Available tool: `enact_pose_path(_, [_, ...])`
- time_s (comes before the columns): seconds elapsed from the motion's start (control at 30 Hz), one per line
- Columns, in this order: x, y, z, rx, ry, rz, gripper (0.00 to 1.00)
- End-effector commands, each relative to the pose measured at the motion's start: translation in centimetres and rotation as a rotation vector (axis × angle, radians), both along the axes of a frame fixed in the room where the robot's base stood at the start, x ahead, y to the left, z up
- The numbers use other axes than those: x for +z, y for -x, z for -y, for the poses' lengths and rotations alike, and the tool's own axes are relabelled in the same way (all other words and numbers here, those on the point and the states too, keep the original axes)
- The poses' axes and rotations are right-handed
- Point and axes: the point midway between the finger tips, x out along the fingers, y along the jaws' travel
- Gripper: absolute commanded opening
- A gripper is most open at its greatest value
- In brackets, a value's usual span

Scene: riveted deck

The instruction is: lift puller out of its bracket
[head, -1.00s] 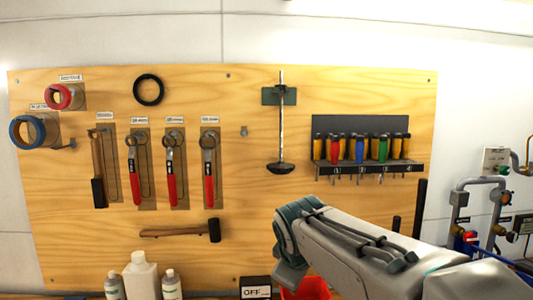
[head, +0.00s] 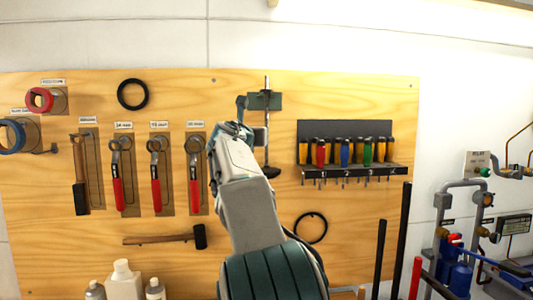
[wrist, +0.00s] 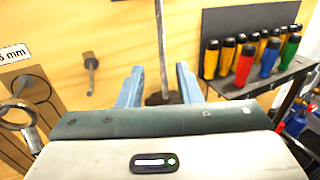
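The puller (head: 267,148) is a thin upright metal rod with a dark round foot. In the wrist view my gripper (wrist: 160,70) is open, with one pale blue finger on each side of the puller's rod (wrist: 161,40). The fingers look clear of the rod; how deep it sits between them I cannot tell. The dark foot shows low between the fingers.
A rack (head: 350,168) of coloured-handled screwdrivers is close on the right. Red-handled wrenches (head: 155,178) hang on the left, above a hammer (head: 165,239). A bare peg (wrist: 90,72) sticks out left of my gripper. Bottles (head: 123,282) stand below.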

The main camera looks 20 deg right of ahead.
Motion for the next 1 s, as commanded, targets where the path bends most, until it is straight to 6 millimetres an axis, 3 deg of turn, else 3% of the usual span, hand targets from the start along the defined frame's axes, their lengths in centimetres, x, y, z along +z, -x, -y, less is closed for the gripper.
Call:
enact_pose_path(0.3, [0.3,-4.5,3.2,-0.002,-0.003,-0.001,0.31])
enact_pose_path(0.57, [0.0,-5.8,4.0,-0.001,-0.006,-0.001,0.31])
enact_pose_path(1.0, [-0.3,-9.6,6.6,0.000,-0.006,-0.001,0.31])
